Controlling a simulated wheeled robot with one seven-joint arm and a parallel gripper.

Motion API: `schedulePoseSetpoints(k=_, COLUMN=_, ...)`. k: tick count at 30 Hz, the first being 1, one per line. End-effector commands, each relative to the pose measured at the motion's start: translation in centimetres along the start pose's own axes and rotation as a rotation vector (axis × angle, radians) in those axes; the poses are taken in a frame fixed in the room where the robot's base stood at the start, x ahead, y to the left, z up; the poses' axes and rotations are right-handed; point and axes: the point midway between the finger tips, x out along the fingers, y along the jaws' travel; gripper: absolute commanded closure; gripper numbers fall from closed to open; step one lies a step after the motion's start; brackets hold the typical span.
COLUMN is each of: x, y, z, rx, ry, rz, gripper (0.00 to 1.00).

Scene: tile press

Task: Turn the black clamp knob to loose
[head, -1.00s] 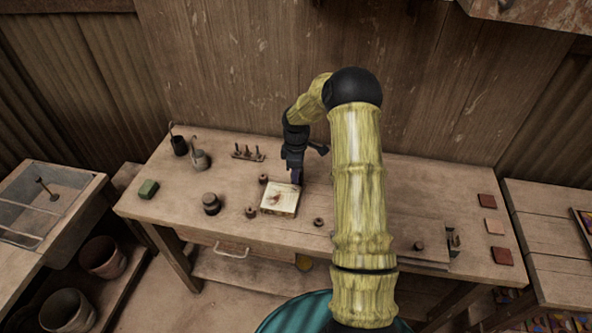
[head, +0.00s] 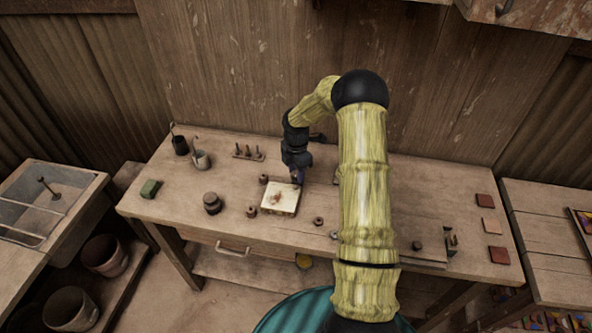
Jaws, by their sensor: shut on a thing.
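A pale square tile (head: 280,198) with a reddish-brown mark lies on the workbench. Small dark reddish-brown knobs stand around it: one at the back left (head: 264,179), one at the front left (head: 251,211) and one at the front right (head: 318,221). My gripper (head: 297,178) points down at the tile's back right corner. It is shut on what seems to be the black clamp knob there. The fingers and wrist hide that knob, so its colour and turn angle cannot be seen.
On the wooden bench (head: 180,218) stand a dark lidded jar (head: 212,203), a green block (head: 149,188), a black pot (head: 180,146), a grey can (head: 202,160) and a peg rack (head: 249,153). Coloured tiles (head: 487,226) lie at the right. My arm hides part of the bench.

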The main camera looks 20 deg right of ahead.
Motion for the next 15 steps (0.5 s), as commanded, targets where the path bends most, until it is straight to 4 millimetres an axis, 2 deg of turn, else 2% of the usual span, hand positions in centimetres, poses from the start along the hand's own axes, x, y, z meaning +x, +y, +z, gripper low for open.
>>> schedulePoseSetpoints(k=12, x=-0.27, y=0.29, z=0.08, rx=-0.012, ry=-0.003, rz=0.01, gripper=0.87)
schedulePoseSetpoints(k=13, x=-0.27, y=0.29, z=0.08, rx=-0.012, ry=-0.004, rz=0.009, gripper=0.6)
schedulePoseSetpoints(k=15, x=-0.25, y=0.26, z=0.07, rx=-0.012, ry=-0.003, rz=0.009, gripper=0.47)
